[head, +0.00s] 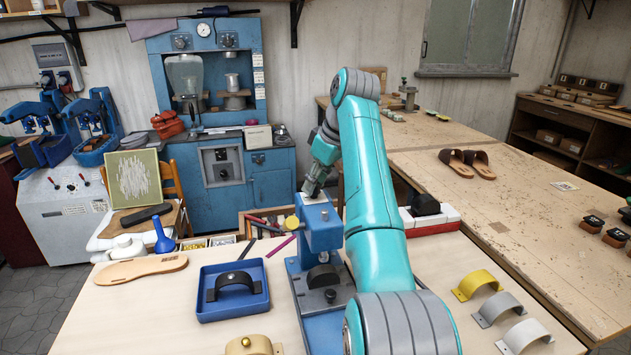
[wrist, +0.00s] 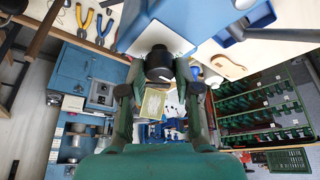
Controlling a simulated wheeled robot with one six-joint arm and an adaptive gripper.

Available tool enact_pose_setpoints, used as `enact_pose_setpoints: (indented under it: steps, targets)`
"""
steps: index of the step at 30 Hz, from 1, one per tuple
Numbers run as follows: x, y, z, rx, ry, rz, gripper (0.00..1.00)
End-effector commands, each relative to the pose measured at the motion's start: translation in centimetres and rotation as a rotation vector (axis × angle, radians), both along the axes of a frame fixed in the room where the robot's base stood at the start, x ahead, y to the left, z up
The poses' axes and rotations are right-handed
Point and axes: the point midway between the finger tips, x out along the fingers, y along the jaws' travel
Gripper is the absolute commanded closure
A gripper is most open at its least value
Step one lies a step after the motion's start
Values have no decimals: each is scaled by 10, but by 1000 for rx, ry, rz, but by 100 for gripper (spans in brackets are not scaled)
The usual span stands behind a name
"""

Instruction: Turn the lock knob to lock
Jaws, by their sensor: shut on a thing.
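A blue press (head: 320,222) stands on the near bench; its blue body fills the top middle of the wrist view (wrist: 196,22). A round black knob (wrist: 160,62) projects from the press in the wrist view, and I take it as the lock knob. My gripper (wrist: 160,74) is shut on this knob, with one finger on each side. In the head view my gripper (head: 312,190) is at the top of the press, behind my arm, and the black knob is hidden there. The knob's lock position cannot be read.
A yellow round knob (head: 292,223) is on the press's left side. A blue tray (head: 205,311) holding a dark strap piece and a tan sole (head: 140,269) lie to the left. Several curved strap pieces (head: 477,284) lie to the right. Pliers (wrist: 106,28) show in the wrist view.

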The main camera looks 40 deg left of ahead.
Motion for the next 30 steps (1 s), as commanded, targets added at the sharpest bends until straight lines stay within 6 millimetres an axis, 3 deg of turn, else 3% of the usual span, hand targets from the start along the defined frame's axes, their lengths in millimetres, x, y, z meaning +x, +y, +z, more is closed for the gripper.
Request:
enact_pose_setpoints:
  steps: [30]
  targets:
    - [-5,3,-1,-2,1,-903,100]
